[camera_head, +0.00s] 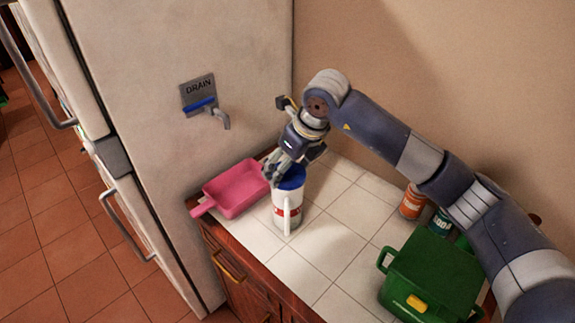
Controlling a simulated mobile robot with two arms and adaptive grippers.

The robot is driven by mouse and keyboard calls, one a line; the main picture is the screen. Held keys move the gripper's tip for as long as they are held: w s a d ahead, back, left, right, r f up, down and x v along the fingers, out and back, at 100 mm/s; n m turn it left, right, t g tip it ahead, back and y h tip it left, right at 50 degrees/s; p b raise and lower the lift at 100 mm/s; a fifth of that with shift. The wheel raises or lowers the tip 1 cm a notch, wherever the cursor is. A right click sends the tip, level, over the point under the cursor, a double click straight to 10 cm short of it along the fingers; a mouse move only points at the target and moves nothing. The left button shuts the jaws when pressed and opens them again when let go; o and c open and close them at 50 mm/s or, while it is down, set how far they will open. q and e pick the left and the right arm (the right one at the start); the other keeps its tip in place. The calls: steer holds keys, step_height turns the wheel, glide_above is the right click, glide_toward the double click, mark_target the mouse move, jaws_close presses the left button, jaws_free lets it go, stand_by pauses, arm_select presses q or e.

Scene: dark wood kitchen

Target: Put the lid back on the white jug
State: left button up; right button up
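The white jug (281,213) stands upright on the tiled counter, with a red mark on its side and its handle facing the front. The blue lid (292,179) is at the jug's top; I cannot tell whether it is seated or just above the rim. My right gripper (274,172) points down at the lid's left and back edge, touching it or very close to it. Its fingers overlap each other in this view, so their opening and any grip on the lid are unclear. My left gripper is not in view.
A pink scoop-like tray (238,190) lies just left of the jug. A green box (432,272) with a yellow latch stands front right. An orange can (413,201) and a dark green can (441,222) stand behind it.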

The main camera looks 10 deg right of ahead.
steer(key=o, duration=1)
steer(key=shift+c, duration=0.2)
steer(key=shift+o, duration=0.5)
steer(key=shift+r, duration=0.1)
steer(key=shift+r+p, duration=1.65)
steer(key=shift+r, duration=1.8)
jaws_close()
